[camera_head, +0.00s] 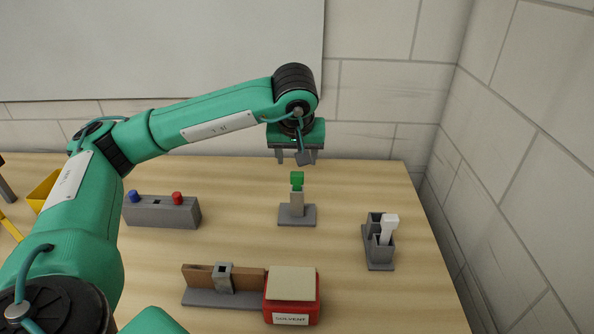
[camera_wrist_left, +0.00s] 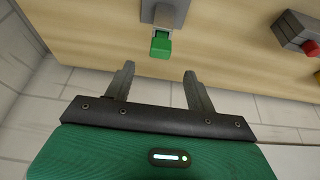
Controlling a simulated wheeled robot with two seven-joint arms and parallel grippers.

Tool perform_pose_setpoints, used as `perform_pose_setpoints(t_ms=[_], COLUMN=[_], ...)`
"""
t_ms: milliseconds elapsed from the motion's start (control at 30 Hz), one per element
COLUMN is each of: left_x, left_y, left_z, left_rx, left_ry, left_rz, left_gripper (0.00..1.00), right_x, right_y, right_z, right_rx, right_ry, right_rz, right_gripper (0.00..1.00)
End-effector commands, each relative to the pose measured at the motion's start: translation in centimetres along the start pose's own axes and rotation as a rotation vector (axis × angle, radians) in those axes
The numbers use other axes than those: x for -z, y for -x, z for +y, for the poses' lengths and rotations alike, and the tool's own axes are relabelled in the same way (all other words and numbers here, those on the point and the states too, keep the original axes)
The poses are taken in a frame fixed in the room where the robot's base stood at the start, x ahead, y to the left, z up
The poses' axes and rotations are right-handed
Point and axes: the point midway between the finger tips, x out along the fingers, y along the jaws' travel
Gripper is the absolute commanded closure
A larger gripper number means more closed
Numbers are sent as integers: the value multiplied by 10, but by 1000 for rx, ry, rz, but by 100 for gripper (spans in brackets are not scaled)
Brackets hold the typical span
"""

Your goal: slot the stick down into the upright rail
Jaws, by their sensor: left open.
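A stick with a green top (camera_head: 297,179) stands upright at the light grey upright rail (camera_head: 297,203) on a grey base (camera_head: 309,217). How deep the stick sits in the rail cannot be told. The green top also shows in the left wrist view (camera_wrist_left: 161,46), in front of the grey rail and base. My left gripper (camera_head: 293,158) is above and slightly behind the green top, fingers pointing down. In the left wrist view its two fingers (camera_wrist_left: 159,72) are apart with nothing between them, and the green top lies just beyond the tips. My right gripper is not in view.
A grey holder (camera_head: 378,258) with a white-topped piece (camera_head: 389,226) stands at right. A red solvent box (camera_head: 292,306) and a brown strip with a grey clamp (camera_head: 224,277) are in front. A grey block with blue and red knobs (camera_head: 160,212) is at left. A wall stands behind.

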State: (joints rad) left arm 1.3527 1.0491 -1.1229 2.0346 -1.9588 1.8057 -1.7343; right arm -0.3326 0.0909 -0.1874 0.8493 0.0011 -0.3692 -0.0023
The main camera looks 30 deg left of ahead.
Motion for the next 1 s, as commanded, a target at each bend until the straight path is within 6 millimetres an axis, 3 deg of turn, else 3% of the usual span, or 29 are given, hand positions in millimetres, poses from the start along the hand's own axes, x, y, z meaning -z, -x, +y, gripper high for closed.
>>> perform_pose_setpoints(t_ms=[100, 300, 1000], left_x=[0, 0, 1], left_y=[24, 49, 57], left_z=[1, 1, 0], left_rx=[-3, -2, 1], left_ry=[1, 0, 0], left_rz=[3, 1, -1], left_gripper=[44, 44, 44], right_x=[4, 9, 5], right_y=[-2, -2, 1], right_z=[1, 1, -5], right_rx=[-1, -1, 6], right_ry=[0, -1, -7], right_rz=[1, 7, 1], right_gripper=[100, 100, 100])
